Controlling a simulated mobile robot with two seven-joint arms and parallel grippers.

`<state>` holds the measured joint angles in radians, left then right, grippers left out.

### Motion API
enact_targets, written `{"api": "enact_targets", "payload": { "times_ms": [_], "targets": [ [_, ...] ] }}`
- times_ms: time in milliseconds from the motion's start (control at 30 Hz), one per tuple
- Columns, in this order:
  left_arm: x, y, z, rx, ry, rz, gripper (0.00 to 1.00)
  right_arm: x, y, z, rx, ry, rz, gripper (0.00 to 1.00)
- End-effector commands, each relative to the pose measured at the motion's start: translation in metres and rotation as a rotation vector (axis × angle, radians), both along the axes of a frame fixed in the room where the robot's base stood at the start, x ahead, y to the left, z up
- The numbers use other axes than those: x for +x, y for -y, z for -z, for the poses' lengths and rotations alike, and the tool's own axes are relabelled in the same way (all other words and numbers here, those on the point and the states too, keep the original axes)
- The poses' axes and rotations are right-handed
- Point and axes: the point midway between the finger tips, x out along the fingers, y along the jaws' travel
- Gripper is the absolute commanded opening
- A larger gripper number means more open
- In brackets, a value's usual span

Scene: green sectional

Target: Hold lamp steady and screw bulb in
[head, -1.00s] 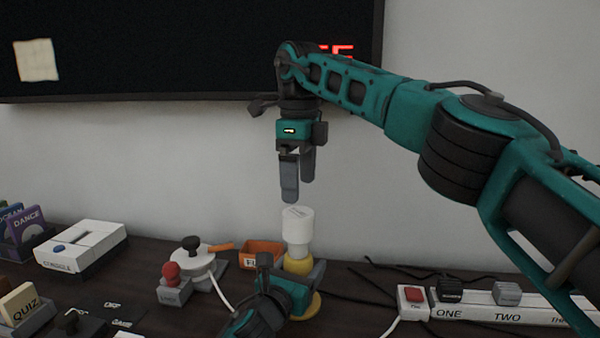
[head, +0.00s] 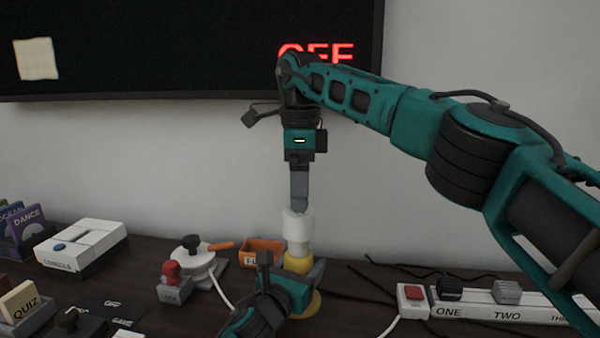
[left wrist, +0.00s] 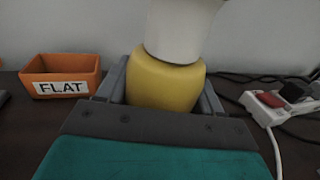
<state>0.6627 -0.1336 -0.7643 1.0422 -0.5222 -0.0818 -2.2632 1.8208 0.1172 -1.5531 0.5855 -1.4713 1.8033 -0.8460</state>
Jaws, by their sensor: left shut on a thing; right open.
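The lamp has a yellow body (head: 299,264), which also fills the middle of the left wrist view (left wrist: 165,82). My left gripper (head: 299,274) is shut around the yellow body, with a finger on either side (left wrist: 165,90). A white cylindrical piece, seemingly the bulb (head: 298,226), stands upright on top of the lamp; its lower part shows in the left wrist view (left wrist: 180,30). My right gripper (head: 299,206) points down from above, open, with its fingertips at the top of the white piece. Its fingers overlap in the head view, so contact is unclear.
An orange FLAT tray (head: 262,250) stands left of the lamp. A power strip (head: 480,306) with switches lies at the right, among dark cables. A white round device (head: 196,256) and a white console (head: 82,247) stand further left. A dark screen hangs behind.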

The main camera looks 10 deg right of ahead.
Motion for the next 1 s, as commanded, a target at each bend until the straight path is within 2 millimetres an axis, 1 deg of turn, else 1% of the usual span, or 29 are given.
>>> {"api": "enact_targets", "payload": {
  "times_ms": [100,300,400,500,700,967,1000],
  "targets": [
    [0.000,0.000,0.000,0.001,-0.001,-0.001,0.00,-0.001,0.001,0.025,-0.001,-0.004,0.000,0.92],
    [0.000,0.000,0.000,0.001,-0.001,-0.001,0.00,-0.001,0.001,0.062,0.001,-0.003,0.001,0.92],
    [0.000,0.000,0.000,0.001,-0.001,-0.001,0.00,-0.001,0.001,0.077,0.001,-0.003,0.001,0.92],
    [0.000,0.000,0.000,0.001,-0.001,-0.001,0.00,0.000,0.000,0.087,0.000,-0.002,0.002,0.92],
    [0.000,0.000,0.000,0.001,-0.001,-0.001,0.00,0.000,0.001,0.096,0.001,0.000,0.003,0.92],
    [0.000,0.000,0.000,0.001,-0.001,0.000,0.00,0.000,0.000,0.096,0.001,0.000,0.003,0.92],
    [0.000,0.000,0.000,0.001,-0.001,0.000,0.00,0.000,0.000,0.096,0.001,0.000,0.003,0.88]
  ]
}}
